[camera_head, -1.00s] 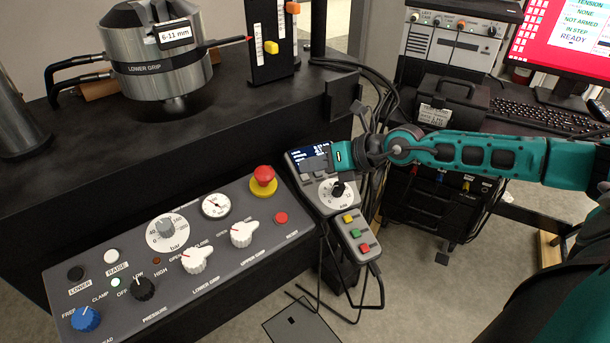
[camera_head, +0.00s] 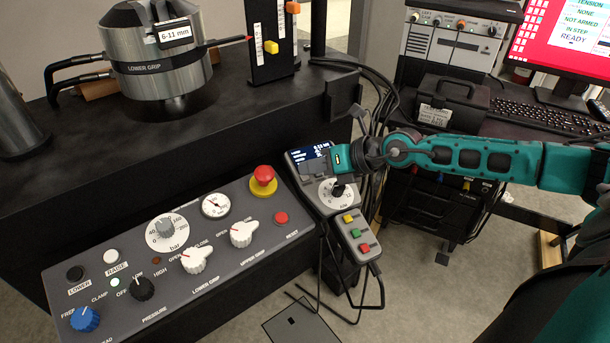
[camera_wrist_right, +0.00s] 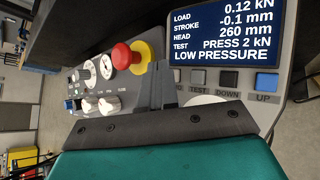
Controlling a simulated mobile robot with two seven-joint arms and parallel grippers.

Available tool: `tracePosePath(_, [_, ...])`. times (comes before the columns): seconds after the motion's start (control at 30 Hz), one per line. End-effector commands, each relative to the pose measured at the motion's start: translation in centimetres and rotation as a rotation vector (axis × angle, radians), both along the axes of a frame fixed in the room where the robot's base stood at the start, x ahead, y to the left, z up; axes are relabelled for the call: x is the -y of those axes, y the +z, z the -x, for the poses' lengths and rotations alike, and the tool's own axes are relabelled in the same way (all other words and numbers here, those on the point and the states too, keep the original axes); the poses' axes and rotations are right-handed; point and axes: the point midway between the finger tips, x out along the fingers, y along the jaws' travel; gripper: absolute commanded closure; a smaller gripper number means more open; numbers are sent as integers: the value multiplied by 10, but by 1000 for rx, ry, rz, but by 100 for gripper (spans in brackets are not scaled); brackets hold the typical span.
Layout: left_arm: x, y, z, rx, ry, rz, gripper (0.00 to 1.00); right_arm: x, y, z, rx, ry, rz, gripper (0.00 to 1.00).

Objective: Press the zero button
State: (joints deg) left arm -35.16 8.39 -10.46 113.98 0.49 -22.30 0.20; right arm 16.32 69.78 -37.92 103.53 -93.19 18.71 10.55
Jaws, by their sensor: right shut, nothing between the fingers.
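The handset's lit screen (camera_head: 312,152) shows at the front corner of the bench, and in the right wrist view the screen (camera_wrist_right: 225,32) reads 0.12 kN, -0.1 mm and PRESS 2 kN. My right gripper (camera_head: 312,166) is shut and empty over the handset. Its fingers (camera_wrist_right: 163,88) cover the left end of this row. I see no zero label; whether the fingertips touch a button is unclear. My left gripper is out of view.
A grey control panel (camera_head: 120,255) with knobs and a red emergency stop (camera_head: 264,175) lies to the left. A dial (camera_head: 330,194) and a small box with coloured buttons (camera_head: 357,233) sit just below the screen. Black cables (camera_head: 325,265) hang below.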

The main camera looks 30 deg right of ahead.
Motion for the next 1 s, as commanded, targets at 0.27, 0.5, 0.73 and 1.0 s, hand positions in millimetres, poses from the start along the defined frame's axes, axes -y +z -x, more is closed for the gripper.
tracePosePath(0.27, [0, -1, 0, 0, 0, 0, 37, 0, -3, -1, 0, 0, 0, 100])
tracePosePath(0.5, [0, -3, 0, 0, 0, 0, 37, 0, -5, -1, 0, -1, -1, 100])
tracePosePath(0.73, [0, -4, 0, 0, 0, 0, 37, 0, -8, -2, 0, -1, -1, 100])
tracePosePath(1.0, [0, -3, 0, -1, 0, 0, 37, 0, -8, -2, -2, -1, 0, 100])
